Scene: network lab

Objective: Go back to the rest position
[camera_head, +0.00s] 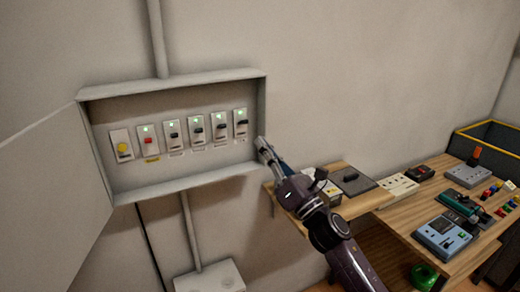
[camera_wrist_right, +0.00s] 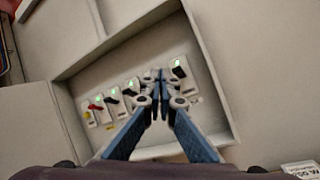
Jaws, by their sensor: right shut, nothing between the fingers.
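My right gripper (camera_head: 262,146) is shut and empty at the right edge of the open wall cabinet (camera_head: 190,185). Its two blue fingers (camera_wrist_right: 160,80) meet at the tips in the right wrist view, in front of the row of switches. The cabinet holds a yellow round button (camera_head: 122,148), a red switch (camera_head: 148,141) and several dark switches (camera_head: 197,130). Small green lights glow above the red and dark switches. I cannot tell from these views whether the fingertips touch the cabinet. My left gripper is not in view.
The cabinet door (camera_head: 50,170) hangs open to the left. A wooden desk (camera_head: 395,222) at the right carries devices, including a blue-grey meter (camera_head: 442,236). A black and yellow crate (camera_head: 490,136) stands behind. A grey box (camera_head: 210,278) is on the wall below the cabinet.

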